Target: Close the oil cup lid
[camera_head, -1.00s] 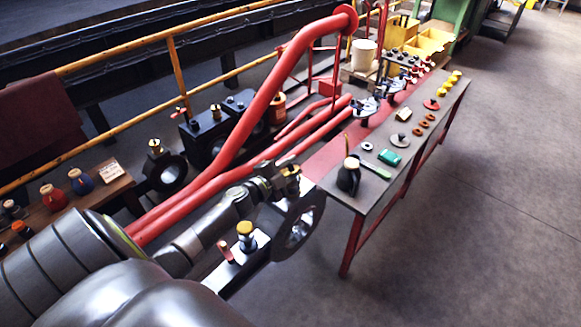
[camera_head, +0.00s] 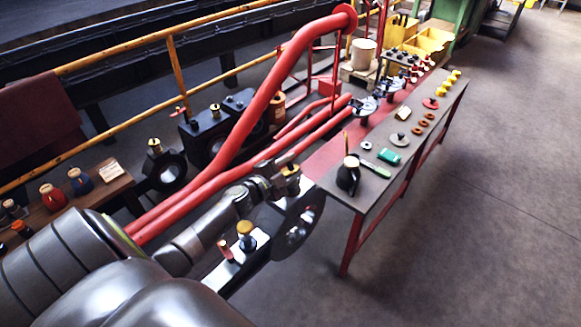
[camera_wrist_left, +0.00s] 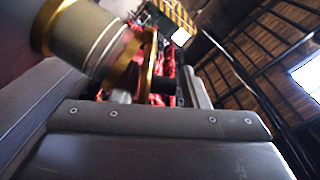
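An oil cup with a brass top (camera_head: 245,228) stands upright on the dark machine block in front of my left arm. My left gripper (camera_head: 284,181) is at the end of the grey arm, above the dark round rod end (camera_head: 300,225), close to a small brass piece. In the left wrist view a brass disc (camera_wrist_left: 150,62) stands on edge just beyond the gripper's body, beside a blurred grey ringed cylinder (camera_wrist_left: 85,38). I cannot tell whether they touch the gripper. The fingertips are not clear. My right gripper is not in view.
A narrow bench (camera_head: 349,197) holds a dark oil can (camera_head: 348,178), a green block (camera_head: 389,156) and several small parts. Thick red rods (camera_head: 235,140) run behind my arm. A yellow railing (camera_head: 122,126) stands at the back left. The floor at right is clear.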

